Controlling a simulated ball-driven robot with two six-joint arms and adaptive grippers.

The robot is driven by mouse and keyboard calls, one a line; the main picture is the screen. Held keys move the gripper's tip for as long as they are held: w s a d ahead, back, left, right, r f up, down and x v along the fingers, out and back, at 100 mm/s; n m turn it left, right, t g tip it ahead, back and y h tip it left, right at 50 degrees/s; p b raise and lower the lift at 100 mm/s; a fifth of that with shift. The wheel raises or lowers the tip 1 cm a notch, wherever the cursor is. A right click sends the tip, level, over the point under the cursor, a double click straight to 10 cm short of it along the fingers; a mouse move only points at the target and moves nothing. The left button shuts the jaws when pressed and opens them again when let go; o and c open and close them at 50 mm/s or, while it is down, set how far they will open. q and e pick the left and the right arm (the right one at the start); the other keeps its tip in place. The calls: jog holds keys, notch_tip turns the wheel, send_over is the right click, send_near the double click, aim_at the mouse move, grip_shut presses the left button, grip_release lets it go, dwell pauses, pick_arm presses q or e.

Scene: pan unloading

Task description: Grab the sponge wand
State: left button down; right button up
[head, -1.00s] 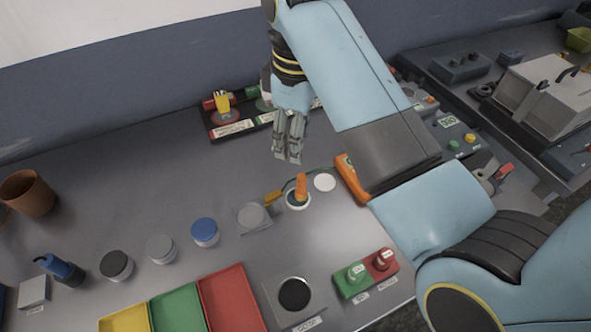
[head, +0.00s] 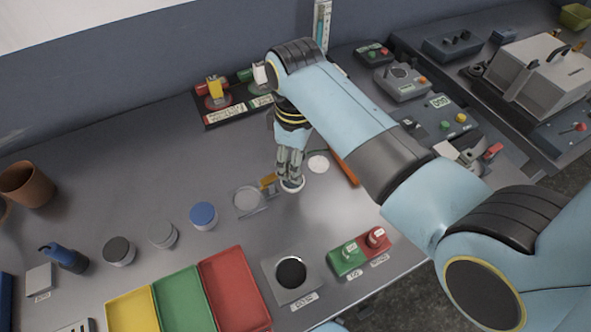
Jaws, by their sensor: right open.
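My right gripper (head: 290,177) is open and points down over a small white-rimmed round holder (head: 292,186) in the middle of the counter. Its fingers cover most of this holder and the upright orange handle that stood there, likely the sponge wand. I cannot tell whether the fingers touch the handle. A small orange-yellow piece (head: 268,182) shows just left of the fingers. A longer orange bar (head: 344,167) lies to the right, partly behind my right arm. My left gripper is not in view.
A clear dish (head: 248,199) and a blue-lidded jar (head: 203,215) stand left of the gripper. Red (head: 238,292), green and yellow trays lie at the front. A red-green button box (head: 358,251) is at front right.

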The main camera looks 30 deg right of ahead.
jog(key=shift+c, duration=0.3)
grip_shut()
jog(key=shift+r, duration=0.15)
